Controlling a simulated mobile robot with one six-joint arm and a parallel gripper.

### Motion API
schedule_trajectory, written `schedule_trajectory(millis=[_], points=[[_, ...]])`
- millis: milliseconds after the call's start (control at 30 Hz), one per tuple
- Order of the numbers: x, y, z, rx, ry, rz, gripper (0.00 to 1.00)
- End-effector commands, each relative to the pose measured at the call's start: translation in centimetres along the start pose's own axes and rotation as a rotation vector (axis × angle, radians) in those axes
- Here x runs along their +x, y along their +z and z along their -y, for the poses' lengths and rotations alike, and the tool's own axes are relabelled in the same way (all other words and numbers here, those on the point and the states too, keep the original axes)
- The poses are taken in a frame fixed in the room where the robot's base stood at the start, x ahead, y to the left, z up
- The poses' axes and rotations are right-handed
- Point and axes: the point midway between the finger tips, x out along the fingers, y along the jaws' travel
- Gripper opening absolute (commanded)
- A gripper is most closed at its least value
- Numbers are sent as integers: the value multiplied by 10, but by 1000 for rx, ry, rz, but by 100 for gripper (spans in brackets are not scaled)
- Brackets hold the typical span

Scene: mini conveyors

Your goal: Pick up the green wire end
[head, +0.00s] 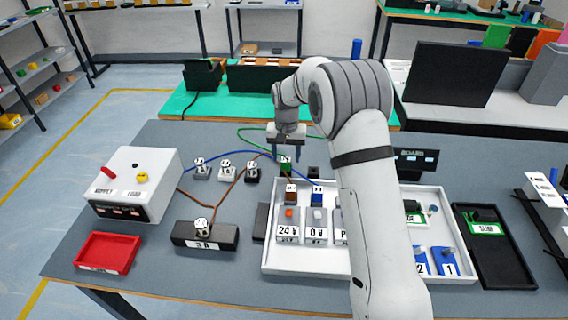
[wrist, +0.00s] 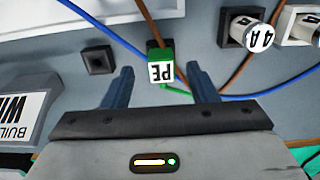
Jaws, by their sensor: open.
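The green wire end (wrist: 160,54) is a small green block with a white label reading PE, in the upper middle of the wrist view, with a green wire running from it. In the head view it shows as a green block (head: 286,161) just below my gripper (head: 286,153). In the wrist view my gripper (wrist: 160,72) is open, with one blue-grey finger on each side of the block and visible gaps between. A dark holder sits behind the block. Whether the fingers are at its height I cannot tell.
Brown and blue wires cross close to the green end. A black square socket (wrist: 97,60) and a round post marked 4A (wrist: 247,33) stand nearby. A white tray (head: 300,262) with terminals lies in front. A red tray (head: 108,251) and a white control box (head: 138,180) are at left.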

Motion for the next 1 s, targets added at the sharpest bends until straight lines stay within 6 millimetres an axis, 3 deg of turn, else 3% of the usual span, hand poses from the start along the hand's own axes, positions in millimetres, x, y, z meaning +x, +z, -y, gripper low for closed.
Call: schedule_trajectory(millis=[200,433,1000], points=[[30,-2,1,0,0,1,53],[32,-2,1,1,0,-1,52],[31,-2,0,2,0,0,5]])
